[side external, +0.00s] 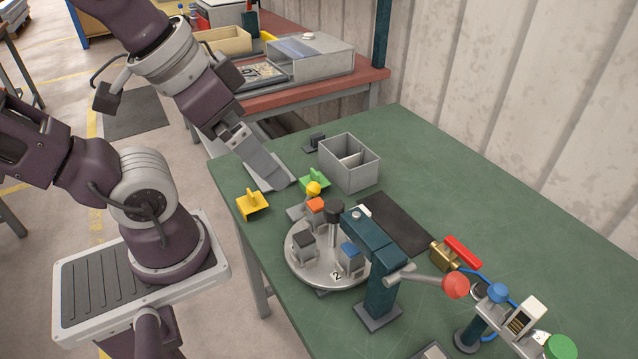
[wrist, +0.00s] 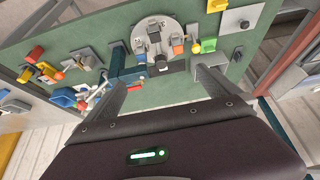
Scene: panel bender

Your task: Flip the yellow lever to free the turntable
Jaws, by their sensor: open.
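The yellow lever shows as a round yellow knob (side external: 313,188) at the far edge of the round grey turntable (side external: 303,273). In the wrist view the yellow knob (wrist: 195,47) is at the right rim of the turntable (wrist: 143,28). The lever's lower part is mostly hidden in the side view. The turntable carries small blocks with orange, dark and blue tops. My gripper (side external: 278,183) is open and empty, to the left of the knob and apart from it. Its two fingers (wrist: 160,76) stand wide apart in the wrist view.
A yellow piece (side external: 252,205) and a green piece (side external: 318,180) flank the knob. A grey divided bin (side external: 368,176) stands behind. A teal press (side external: 381,285) with a red-balled handle (side external: 455,285) overhangs the turntable. A red-handled brass valve (side external: 445,256) is at right.

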